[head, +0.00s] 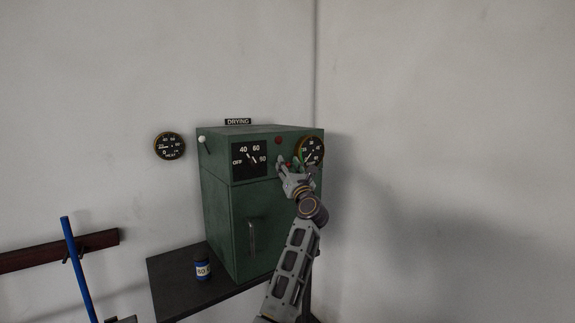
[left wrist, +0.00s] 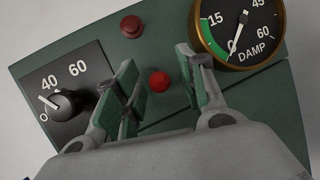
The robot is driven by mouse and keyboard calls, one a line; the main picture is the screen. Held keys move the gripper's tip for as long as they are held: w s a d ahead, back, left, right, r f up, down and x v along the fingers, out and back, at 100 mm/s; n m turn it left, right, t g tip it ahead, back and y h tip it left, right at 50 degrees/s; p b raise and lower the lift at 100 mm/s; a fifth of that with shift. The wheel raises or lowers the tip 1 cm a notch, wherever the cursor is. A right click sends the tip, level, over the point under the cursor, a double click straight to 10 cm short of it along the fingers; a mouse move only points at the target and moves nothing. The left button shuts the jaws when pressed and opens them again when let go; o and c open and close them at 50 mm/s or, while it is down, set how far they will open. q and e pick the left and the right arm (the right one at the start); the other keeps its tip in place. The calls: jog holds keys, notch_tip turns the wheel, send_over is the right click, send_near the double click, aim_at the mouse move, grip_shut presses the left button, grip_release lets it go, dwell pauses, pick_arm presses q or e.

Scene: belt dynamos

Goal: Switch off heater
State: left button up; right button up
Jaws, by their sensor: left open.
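The green cabinet labelled DRYING (head: 223,215) stands against the wall. Its black dial plate (head: 249,160) is marked 40 and 60; in the left wrist view its black knob (left wrist: 65,103) has a white mark pointing up-left, below the 40. My left gripper (head: 289,162) is open and empty in front of the panel, right of the dial plate. My right gripper is out of view.
A round DAMP gauge (left wrist: 240,28) sits close beside my right-hand finger. A white-knobbed lever (head: 201,139) is at the cabinet's left. A small jar (head: 202,270) stands on the dark table (head: 177,285). A wall gauge (head: 169,145) and blue post (head: 77,265) are further left.

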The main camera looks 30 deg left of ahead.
pick_arm(q)
jog(key=shift+w+a+r, duration=0.15)
jog(key=shift+a, duration=0.05)
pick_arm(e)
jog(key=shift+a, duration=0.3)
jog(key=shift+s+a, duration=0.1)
